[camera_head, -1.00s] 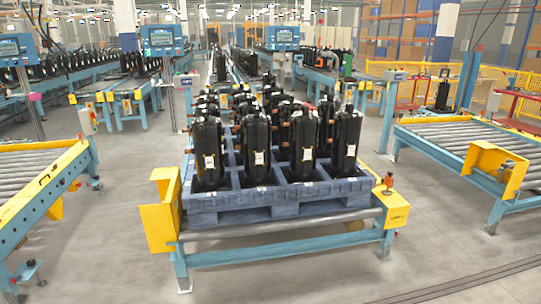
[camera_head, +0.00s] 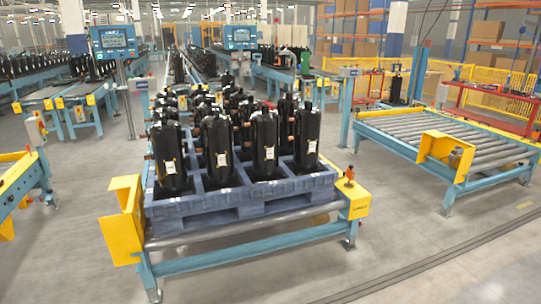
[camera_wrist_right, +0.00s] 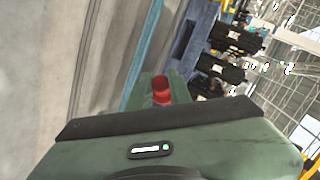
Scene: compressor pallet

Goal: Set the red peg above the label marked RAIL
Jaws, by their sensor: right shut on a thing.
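The red peg (camera_wrist_right: 161,84) shows in the right wrist view, with its round end facing the camera. My right gripper (camera_wrist_right: 160,96) is shut on it; the green gripper body fills the lower part of that view and hides the rest of the peg. In the head view neither of my grippers shows. No label reading RAIL can be made out. A yellow box (camera_head: 358,206) at the pallet stand's right front corner bears small dark lettering too small to read. My left gripper is not in view.
A blue pallet (camera_head: 240,207) of black compressors (camera_head: 264,144) stands on a roller stand ahead. A yellow guard (camera_head: 122,222) is at its left. A roller conveyor (camera_head: 420,135) stands at the right. Grey floor (camera_head: 400,250) is clear in front and between them.

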